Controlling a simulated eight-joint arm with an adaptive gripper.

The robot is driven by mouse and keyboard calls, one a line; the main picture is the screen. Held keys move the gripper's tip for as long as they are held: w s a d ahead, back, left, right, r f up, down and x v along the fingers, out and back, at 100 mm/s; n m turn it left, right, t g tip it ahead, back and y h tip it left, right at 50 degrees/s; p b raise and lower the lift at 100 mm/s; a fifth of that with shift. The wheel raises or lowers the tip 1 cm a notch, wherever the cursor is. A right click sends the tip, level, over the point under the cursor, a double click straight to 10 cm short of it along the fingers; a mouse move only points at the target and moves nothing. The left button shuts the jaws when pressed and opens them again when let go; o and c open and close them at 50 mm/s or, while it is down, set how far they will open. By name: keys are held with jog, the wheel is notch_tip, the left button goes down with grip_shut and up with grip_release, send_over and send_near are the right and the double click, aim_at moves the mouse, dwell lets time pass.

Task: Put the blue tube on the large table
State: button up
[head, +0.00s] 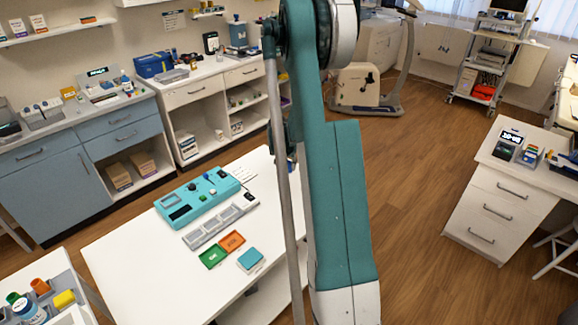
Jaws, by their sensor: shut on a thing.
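The white table (130,270) in the centre foreground looks like the large table. It holds a teal device, a grey compartment strip and small coloured cards. My arm rises in front of its right part and hides that side. My gripper cannot be made out; it is hidden behind the arm or out of the picture. A small dark-blue patch (291,165) shows beside my arm near the table's far right corner. I cannot tell whether it is the blue tube. No blue tube is clearly seen elsewhere.
The teal device (198,200) and grey strip (220,220) occupy the table's far middle. Green (213,256) and orange (232,241) cards and a teal box (251,259) lie nearer. The table's left front is bare. A white drawer desk (500,195) stands right, beyond open floor.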

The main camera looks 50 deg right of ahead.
jog(key=o, duration=0.8)
jog(key=shift+c, duration=0.2)
jog(key=shift+r, duration=0.1)
jog(key=p+v, duration=0.1)
jog(key=v, duration=1.1)
jog(key=shift+p, duration=0.4)
jog(key=shift+a, duration=0.1)
